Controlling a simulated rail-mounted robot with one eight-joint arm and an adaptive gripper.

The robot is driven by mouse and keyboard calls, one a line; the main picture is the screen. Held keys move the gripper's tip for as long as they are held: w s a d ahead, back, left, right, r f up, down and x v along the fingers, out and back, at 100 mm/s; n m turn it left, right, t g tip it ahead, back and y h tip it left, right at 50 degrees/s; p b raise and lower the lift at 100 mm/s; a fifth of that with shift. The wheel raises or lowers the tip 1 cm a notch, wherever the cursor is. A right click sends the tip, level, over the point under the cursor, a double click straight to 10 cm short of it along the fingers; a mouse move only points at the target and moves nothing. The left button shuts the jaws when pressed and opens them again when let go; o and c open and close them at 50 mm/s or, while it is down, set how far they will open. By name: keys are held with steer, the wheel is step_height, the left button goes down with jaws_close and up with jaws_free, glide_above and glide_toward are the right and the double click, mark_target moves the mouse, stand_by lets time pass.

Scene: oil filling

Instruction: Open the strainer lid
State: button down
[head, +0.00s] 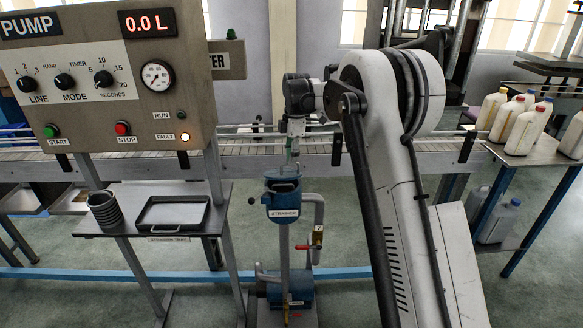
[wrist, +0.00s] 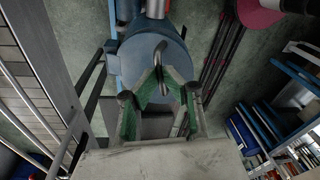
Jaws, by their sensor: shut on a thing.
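The blue strainer (head: 283,198), with a white label on its front, stands upright on the pipework in the middle of the head view. Its round blue lid (wrist: 138,62) fills the upper middle of the wrist view, with a bent metal handle (wrist: 160,48) on it. My gripper (head: 293,158) points down right above the strainer. In the wrist view the green-padded fingers of my gripper (wrist: 162,80) are shut on the lid handle. The fingers partly hide the handle. I cannot tell whether the lid is seated or slightly lifted.
A red-handled valve (head: 316,238) is right of the strainer. A small table holds a black tray (head: 172,213) and a dark ringed cup (head: 104,209) at left, under the pump panel (head: 95,85). A conveyor (head: 250,152) runs behind. White bottles (head: 525,130) stand at right.

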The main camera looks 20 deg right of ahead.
steer(key=w, duration=0.1)
steer(key=w+r, duration=0.1)
steer(key=w+y, duration=0.1)
steer(key=shift+w+d+r+m, duration=0.15)
steer(key=shift+d+r+m, duration=0.15)
steer(key=shift+d, duration=0.05)
steer(key=w+d+f+m+y+p, duration=0.1)
steer(key=w+m, duration=0.1)
steer(key=w, duration=0.7)
steer(key=shift+d+t, duration=0.3)
steer(key=shift+d, duration=0.1)
stand_by(0.6)
steer(key=c, duration=1.8)
jaws_free()
steer(key=shift+c, duration=0.2)
